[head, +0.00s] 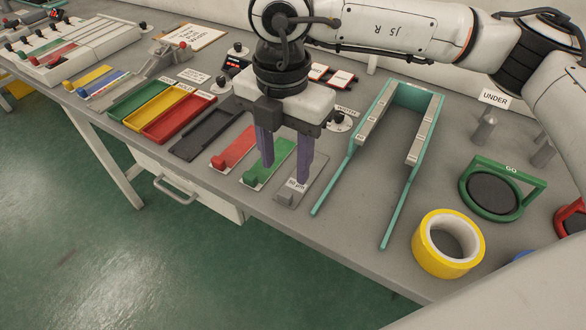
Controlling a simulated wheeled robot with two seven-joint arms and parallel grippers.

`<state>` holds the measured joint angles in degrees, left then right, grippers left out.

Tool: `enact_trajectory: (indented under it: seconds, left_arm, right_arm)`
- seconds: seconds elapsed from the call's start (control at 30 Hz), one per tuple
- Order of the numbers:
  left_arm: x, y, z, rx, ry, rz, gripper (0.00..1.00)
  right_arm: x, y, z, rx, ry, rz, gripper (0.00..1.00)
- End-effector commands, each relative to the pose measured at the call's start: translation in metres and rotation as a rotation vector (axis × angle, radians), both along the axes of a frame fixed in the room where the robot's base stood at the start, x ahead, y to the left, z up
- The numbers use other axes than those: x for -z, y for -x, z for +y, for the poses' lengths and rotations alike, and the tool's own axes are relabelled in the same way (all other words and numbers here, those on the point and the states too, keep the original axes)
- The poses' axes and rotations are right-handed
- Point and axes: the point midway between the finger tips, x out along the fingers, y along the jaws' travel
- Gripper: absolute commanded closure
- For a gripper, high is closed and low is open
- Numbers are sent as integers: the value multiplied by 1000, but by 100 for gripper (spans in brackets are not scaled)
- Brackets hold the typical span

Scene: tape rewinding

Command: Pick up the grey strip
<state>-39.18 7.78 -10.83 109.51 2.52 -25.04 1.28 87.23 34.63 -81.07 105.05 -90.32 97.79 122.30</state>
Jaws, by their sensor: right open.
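The grey strip (287,196) lies on the bench near its front edge, at the right end of a row with a green strip (254,174) and a red strip (224,160). It carries a raised grey block at its near end and a small white label. My right gripper (284,172) points down with its purple fingers apart and nothing seen between them. One finger overlaps the grey strip in the picture and hides part of it; the other overlaps the green strip. Whether the fingers touch either strip cannot be told. My left gripper is not in view.
A teal U-shaped frame (412,91) stands just right of the grey strip. A yellow tape roll (423,252) and a green GO holder (531,186) are further right. Coloured trays (180,118) lie to the left. The bench front edge is close.

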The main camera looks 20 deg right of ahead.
Motion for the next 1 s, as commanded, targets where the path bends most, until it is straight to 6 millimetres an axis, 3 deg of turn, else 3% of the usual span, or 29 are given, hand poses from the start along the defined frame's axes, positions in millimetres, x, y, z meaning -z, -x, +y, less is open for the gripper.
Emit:
enact_trajectory:
  seconds: [0.17,0.53,0.87,1.0]
  left_arm:
    - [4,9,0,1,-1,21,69]
    - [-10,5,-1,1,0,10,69]
    - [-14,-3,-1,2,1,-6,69]
    - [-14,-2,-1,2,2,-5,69]
  right_arm:
    - [19,0,0,-1,-1,1,56]
    - [64,1,-1,0,0,3,56]
    - [73,1,-1,0,-1,0,56]
    - [72,1,-1,0,-1,0,80]
